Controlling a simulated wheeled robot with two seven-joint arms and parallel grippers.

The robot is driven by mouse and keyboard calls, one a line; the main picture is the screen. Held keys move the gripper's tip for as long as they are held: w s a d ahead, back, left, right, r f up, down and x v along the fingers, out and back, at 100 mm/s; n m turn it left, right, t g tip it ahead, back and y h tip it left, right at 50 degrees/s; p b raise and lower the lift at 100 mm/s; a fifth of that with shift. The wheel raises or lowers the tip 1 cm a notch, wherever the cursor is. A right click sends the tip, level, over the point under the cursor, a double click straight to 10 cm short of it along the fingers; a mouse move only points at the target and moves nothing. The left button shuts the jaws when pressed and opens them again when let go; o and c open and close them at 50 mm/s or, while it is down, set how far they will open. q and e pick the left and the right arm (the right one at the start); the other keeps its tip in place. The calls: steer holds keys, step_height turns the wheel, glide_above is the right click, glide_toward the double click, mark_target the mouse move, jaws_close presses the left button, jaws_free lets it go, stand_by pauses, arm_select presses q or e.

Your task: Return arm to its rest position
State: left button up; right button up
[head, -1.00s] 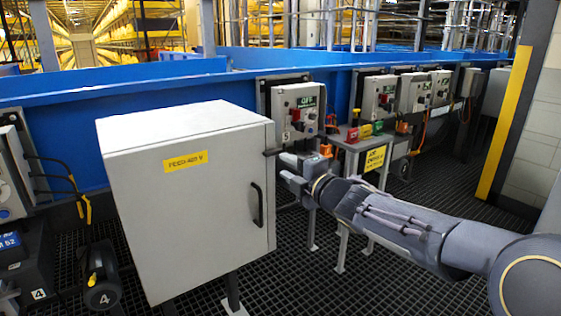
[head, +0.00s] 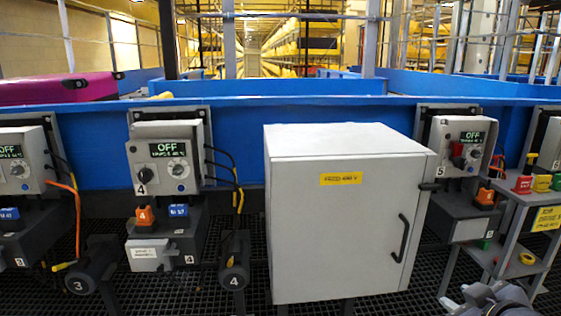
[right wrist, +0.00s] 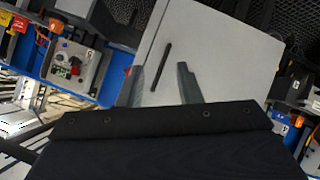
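My right gripper shows in the right wrist view (right wrist: 160,84), its two fingers spread apart with nothing between them. Beyond the fingers is the grey cabinet door with its dark handle. In the head view only part of my right arm shows, at the bottom right corner, below and right of the grey cabinet (head: 335,225). The arm is apart from the cabinet there. My left gripper is in neither view now.
The closed cabinet has a yellow label and a dark door handle (head: 401,238). Control box 4 (head: 165,157) and control box 5 (head: 461,148) read OFF. A small table (head: 515,205) with coloured items stands at the right. A blue conveyor wall (head: 300,110) runs behind.

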steer(key=s+a+f+m+g+y, duration=0.3)
steer(key=s+a+f, duration=0.25)
steer(key=s, duration=0.25)
steer(key=s+a+f+m+g+y, duration=0.25)
steer(key=s+a+f, duration=0.25)
steer(key=s+a, duration=0.25)
step_height(320, 180, up, 30)
steer(key=p, duration=3)
steer(key=shift+s+d+m+g, duration=0.2)
steer(key=shift+m+g, duration=0.15)
steer(key=shift+m, duration=0.1)
